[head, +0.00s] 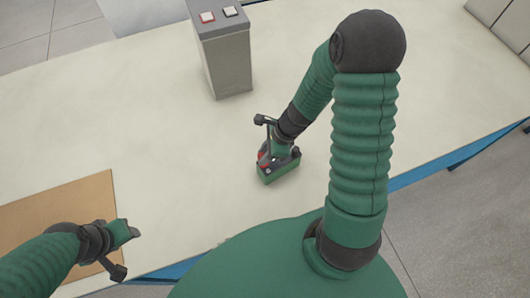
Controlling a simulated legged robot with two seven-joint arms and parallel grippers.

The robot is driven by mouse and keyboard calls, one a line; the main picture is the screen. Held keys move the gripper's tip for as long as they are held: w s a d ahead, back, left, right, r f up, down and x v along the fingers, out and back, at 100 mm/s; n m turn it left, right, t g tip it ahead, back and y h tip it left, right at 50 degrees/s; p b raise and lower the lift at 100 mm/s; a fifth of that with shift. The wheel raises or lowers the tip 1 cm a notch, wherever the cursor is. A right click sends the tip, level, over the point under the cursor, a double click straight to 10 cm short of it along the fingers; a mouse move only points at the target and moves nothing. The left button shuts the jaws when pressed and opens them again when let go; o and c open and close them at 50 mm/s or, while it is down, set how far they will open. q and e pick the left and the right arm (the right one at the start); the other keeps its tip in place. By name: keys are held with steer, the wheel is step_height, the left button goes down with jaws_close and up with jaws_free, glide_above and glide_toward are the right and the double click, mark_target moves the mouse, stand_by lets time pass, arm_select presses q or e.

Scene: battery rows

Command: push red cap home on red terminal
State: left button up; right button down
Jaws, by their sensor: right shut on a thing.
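A small green battery block (283,174) with a dark top stands on the pale table. My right gripper (265,157) points down at the left part of its top. It is shut on a small red cap (262,160), which shows only partly beside the fingers. The red terminal is hidden by the gripper, so I cannot tell whether the cap touches it or how far down it sits. My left gripper (132,233) is at the lower left over a brown mat, away from the battery. Its fingers are too small to tell open from shut.
A grey box (227,62) with a red and a white switch on top stands behind the battery. The brown mat (75,200) lies at the left. The pale table (150,110) is clear between them. Its blue edge (430,172) runs along the right.

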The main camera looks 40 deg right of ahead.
steer(key=shift+d, duration=0.15)
steer(key=shift+f, duration=0.1)
steer(key=shift+f+b, duration=0.55)
steer(key=shift+s+d, duration=0.1)
stand_by(0.4)
steer(key=shift+f+b, duration=0.4)
steer(key=shift+f+b, duration=0.4)
steer(key=shift+f, duration=0.05)
stand_by(0.7)
steer(key=c, duration=1.1)
jaws_free()
steer(key=shift+c, duration=0.2)
steer(key=shift+o, duration=0.2)
